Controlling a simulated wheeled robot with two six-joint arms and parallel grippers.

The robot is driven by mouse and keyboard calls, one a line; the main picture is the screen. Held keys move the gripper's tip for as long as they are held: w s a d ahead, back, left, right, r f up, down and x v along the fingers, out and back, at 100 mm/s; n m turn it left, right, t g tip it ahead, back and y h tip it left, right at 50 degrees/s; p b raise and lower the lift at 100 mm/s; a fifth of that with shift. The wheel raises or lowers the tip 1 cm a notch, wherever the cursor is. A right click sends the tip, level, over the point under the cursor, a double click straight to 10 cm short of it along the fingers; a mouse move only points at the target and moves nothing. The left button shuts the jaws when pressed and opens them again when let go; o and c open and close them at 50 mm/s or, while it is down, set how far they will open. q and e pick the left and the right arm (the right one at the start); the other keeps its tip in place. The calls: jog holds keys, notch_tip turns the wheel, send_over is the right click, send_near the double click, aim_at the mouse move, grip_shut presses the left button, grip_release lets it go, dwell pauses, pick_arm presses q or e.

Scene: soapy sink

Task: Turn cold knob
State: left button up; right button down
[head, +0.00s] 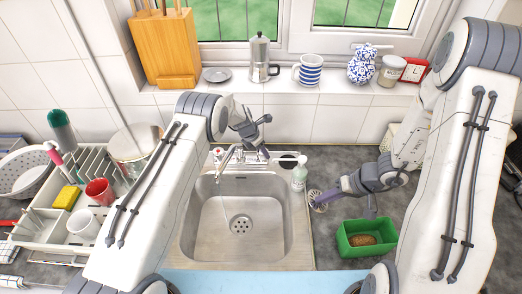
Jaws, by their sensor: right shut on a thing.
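The metal faucet (228,164) stands at the back edge of the steel sink. My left gripper (264,136) is open and empty, with its fingers spread just above and to the right of the faucet. The cold knob cannot be clearly made out; the area right of the spout is partly covered by my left gripper. My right gripper (350,186) is shut on a round-headed brush (317,200), held right of the sink near the soap bottle.
The sink basin (208,215) is empty. A soap bottle (299,177) stands at its back right corner. A green tray (366,239) with a brown sponge lies at right. A dish rack (62,228) with cups is at left. The window sill (335,92) holds mugs and jars.

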aim_at(327, 208)
pick_arm(q)
jog(key=c, duration=0.5)
jog(key=shift+f+b, duration=0.1)
jog(key=shift+b, duration=0.3)
pick_arm(e)
jog(key=shift+f, duration=0.45)
pick_arm(q)
jog(key=shift+o, duration=0.2)
jog(key=m+b, duration=0.1)
jog(key=b, duration=0.2)
jog(key=m+g+b, duration=0.1)
jog(key=m+b, duration=0.1)
jog(key=b, duration=0.1)
jog(key=shift+w+f+m+h+b, duration=0.2)
jog(key=shift+m+h+b, duration=0.1)
jog(key=shift+h, duration=0.1)
pick_arm(e)
notch_tip(327, 208, down, 7)
jog(key=shift+r, duration=0.2)
pick_arm(q)
jog(key=shift+s+r+m+g+b, duration=0.1)
jog(key=shift+r+m+g+b, duration=0.25)
jog(key=shift+m+b, duration=0.2)
pick_arm(e)
jog(key=shift+f, duration=0.45)
pick_arm(q)
jog(key=o, duration=1.4)
jog(key=shift+c, duration=0.2)
pick_arm(e)
jog(key=shift+r, duration=0.1)
